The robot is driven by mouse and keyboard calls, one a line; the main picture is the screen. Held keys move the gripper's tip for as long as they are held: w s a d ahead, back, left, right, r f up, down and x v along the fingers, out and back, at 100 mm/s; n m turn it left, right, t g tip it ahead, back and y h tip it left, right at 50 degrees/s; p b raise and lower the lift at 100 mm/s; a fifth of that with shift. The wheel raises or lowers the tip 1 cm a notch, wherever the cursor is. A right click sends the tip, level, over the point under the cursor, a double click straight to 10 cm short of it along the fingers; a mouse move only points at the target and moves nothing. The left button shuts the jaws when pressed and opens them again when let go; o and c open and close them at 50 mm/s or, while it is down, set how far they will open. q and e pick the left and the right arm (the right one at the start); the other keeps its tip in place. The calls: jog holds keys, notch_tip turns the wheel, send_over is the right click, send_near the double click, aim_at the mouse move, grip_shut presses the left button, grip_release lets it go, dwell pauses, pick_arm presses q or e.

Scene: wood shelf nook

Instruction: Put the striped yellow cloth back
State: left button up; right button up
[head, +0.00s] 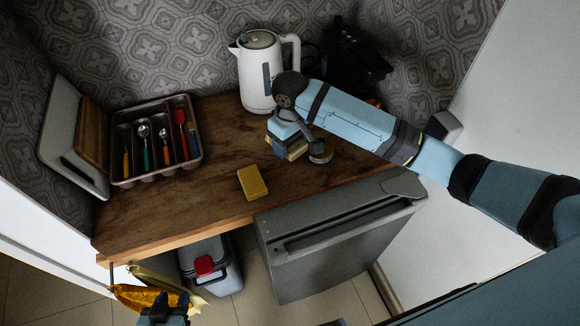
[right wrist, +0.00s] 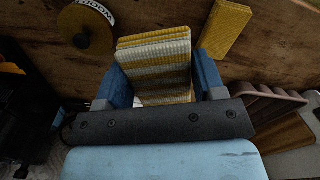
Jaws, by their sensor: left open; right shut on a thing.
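The striped yellow cloth (right wrist: 155,68) is folded, with yellow, white and grey bands, and sits between the two blue fingers of my right gripper (right wrist: 160,85) in the right wrist view. In the head view my right gripper (head: 286,136) is over the counter in front of the kettle, and the cloth (head: 295,150) shows partly below it. I cannot tell whether the cloth touches the wood. My left gripper (head: 164,310) is open at the bottom edge of the head view, beside an orange-yellow cloth (head: 135,294) hanging below the counter's front left corner.
A yellow sponge (head: 252,182) lies on the wooden counter (head: 215,165). A tape roll (head: 320,152) is right of the held cloth. A white kettle (head: 256,80) stands behind. A cutlery tray (head: 155,140) is at left. Bare wood lies between tray and sponge.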

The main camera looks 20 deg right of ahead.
send_over(290, 174)
notch_tip(290, 174, down, 7)
jog(key=shift+s+f, duration=0.1)
pick_arm(q)
jog(key=shift+w+a+r+p, duration=0.15)
jog(key=shift+w+r+p, duration=0.1)
jog(key=shift+r+p, duration=0.1)
pick_arm(e)
jog(key=shift+f, duration=2.35)
jog(key=o, duration=0.9)
jog(key=shift+f, duration=0.15)
pick_arm(q)
jog(key=shift+f+b, duration=0.3)
jog(key=shift+b, duration=0.05)
pick_arm(e)
notch_tip(290, 174, up, 12)
jog(key=shift+r, duration=0.2)
jog(key=shift+f, duration=0.1)
